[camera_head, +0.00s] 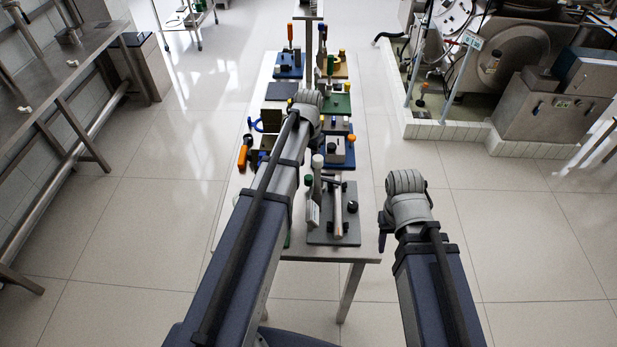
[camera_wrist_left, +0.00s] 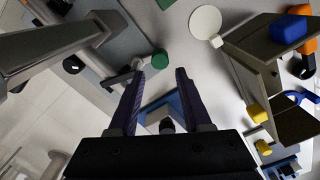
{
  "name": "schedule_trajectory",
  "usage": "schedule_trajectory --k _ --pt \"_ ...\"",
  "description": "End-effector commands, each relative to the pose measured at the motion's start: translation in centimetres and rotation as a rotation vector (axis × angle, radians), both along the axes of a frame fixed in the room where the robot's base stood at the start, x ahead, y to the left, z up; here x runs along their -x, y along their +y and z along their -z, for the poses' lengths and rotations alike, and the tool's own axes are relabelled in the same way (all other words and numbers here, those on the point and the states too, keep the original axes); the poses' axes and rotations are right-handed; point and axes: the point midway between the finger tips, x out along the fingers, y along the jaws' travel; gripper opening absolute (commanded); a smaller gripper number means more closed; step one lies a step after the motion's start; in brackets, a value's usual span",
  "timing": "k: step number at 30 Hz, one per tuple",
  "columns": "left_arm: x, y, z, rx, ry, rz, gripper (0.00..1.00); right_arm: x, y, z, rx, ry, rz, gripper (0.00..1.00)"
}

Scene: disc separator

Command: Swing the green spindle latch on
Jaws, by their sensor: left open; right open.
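The green knob (camera_wrist_left: 160,58) of a latch shows in the left wrist view, on a grey stem just beyond and between my left fingertips. My right gripper (camera_head: 384,232) is open and empty, off the table's right side, and only partly visible.
The grey plate (camera_head: 320,236) carries a pale cylinder and a black knob (camera_head: 352,206). A blue plate (camera_head: 345,160) lies behind it. An olive fixture (camera_wrist_left: 262,65) with blue and yellow parts stands close to the right of my left fingers.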

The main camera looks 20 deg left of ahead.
Motion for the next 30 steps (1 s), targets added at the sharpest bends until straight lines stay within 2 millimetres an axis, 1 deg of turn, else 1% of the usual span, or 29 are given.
schedule_trajectory --k 1,9,12,16,23,24,30 --pt "0.0 0.0 1.2 0.0 0.0 0.0 0.49 0.0 0.0 1.2 0.0 0.0 0.0 0.5" --pt "0.0 0.0 4.7 0.0 0.0 -0.001 0.49 0.0 0.0 4.7 0.0 0.0 0.001 0.5" --pt "0.0 0.0 5.5 0.0 0.0 -0.001 0.49 0.0 0.0 5.5 0.0 0.0 0.001 0.5" --pt "0.0 0.0 5.9 0.0 0.0 -0.001 0.49 0.0 0.0 5.9 0.0 0.0 0.001 0.5" --pt "0.0 0.0 5.8 0.0 0.0 -0.001 0.49 0.0 0.0 5.8 0.0 0.0 0.001 0.5" --pt "0.0 0.0 5.8 0.0 0.0 -0.001 0.48 0.0 0.0 5.8 0.0 0.0 0.001 0.5" --pt "0.0 0.0 5.8 0.0 0.0 -0.001 0.25 0.0 0.0 5.8 0.0 0.0 0.001 0.5"
